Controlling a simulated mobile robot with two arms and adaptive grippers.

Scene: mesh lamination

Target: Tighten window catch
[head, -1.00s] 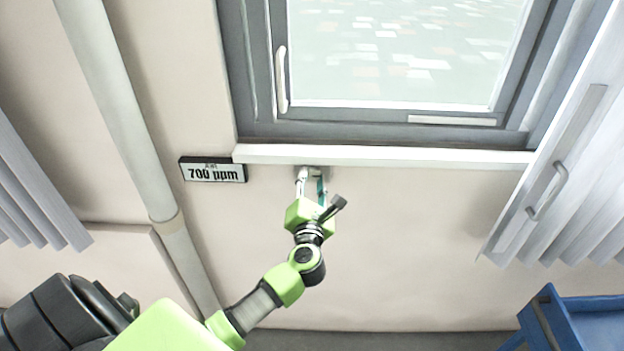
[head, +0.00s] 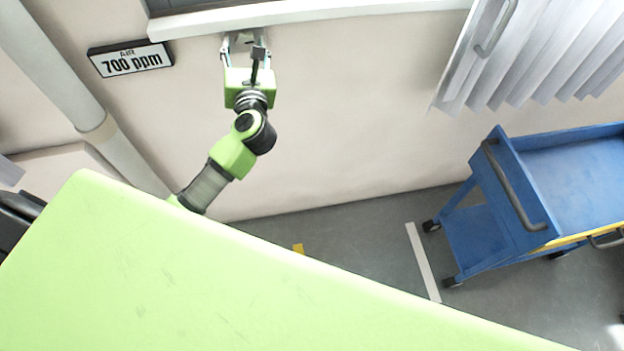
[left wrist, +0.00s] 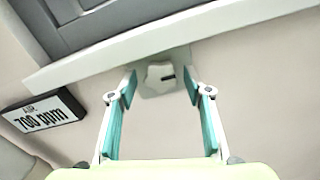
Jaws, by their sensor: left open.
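The window catch is a pale, lobed knob (left wrist: 158,74) on a small plate under the white sill, with a dark slot at its right. It is centred between the fingertips in the left wrist view. In the head view only part of the catch (head: 240,37) shows at the sill's underside. My left gripper (head: 246,46) is open, its two teal-lined fingers pointing at the wall. In the left wrist view the fingers (left wrist: 161,84) stand on either side of the knob, with a visible gap on each side. My right gripper is not in view.
The white sill (head: 330,16) runs just above the catch. An air sign (head: 130,60) reading 700 ppm hangs left of it, beside a vertical pipe (head: 62,75). Blinds (head: 540,60) hang at the right. A blue cart (head: 500,205) stands on the floor at the right.

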